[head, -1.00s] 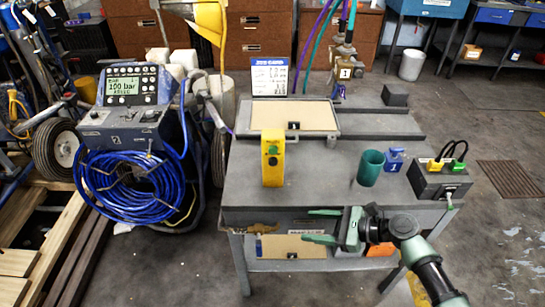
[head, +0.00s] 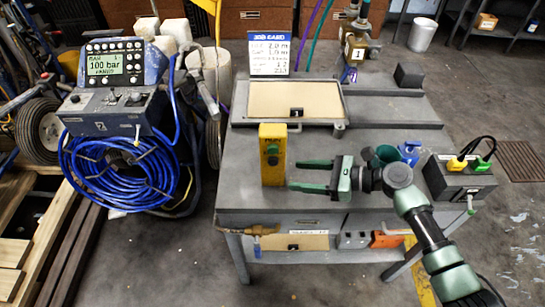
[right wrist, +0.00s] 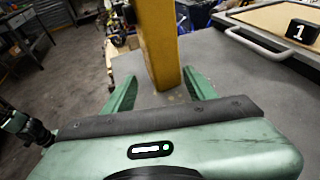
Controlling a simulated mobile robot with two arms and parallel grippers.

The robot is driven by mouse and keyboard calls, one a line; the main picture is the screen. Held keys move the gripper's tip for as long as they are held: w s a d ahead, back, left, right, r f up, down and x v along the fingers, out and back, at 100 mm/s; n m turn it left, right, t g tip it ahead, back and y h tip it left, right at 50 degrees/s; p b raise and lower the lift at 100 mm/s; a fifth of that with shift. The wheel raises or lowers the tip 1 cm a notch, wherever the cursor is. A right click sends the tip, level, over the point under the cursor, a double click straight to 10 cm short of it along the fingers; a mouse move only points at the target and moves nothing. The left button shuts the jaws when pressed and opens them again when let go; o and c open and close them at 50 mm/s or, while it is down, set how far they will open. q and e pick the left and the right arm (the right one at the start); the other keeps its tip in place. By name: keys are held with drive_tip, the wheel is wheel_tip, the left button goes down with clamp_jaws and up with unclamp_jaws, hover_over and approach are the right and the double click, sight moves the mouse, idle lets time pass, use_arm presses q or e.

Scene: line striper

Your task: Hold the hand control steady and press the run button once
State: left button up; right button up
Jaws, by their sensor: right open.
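The hand control is an upright yellow box (head: 272,170) on the grey cart top, near its front edge. A green button (head: 272,149) shows on its front, with a darker round one below it. My right gripper (head: 291,175) is open just right of the box, its two green fingers pointing left at it. In the right wrist view the yellow box (right wrist: 160,45) stands between the line of the spread fingers, around their tips. I cannot tell whether they touch it. My left gripper is not in view.
A tan-lidded case (head: 290,102) lies behind the hand control. The striper's display unit (head: 117,62) and blue hose (head: 115,170) are left.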

sight(279, 174)
drive_tip(key=x, duration=0.1)
drive_tip(key=b+x, duration=0.1)
drive_tip(key=x, duration=0.1)
drive_tip(key=shift+f, duration=0.25)
drive_tip(key=x, duration=0.3)
drive_tip(key=shift+w+a, duration=0.2)
drive_tip(key=shift+a, duration=0.15)
drive_tip(key=shift+w+a+f, duration=0.1)
drive_tip(key=shift+a, duration=0.2)
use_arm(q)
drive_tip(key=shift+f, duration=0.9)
use_arm(e)
clamp_jaws()
drive_tip(key=c, duration=1.2)
unclamp_jaws()
drive_tip(key=o, duration=1.6)
drive_tip(key=shift+c, duration=0.2)
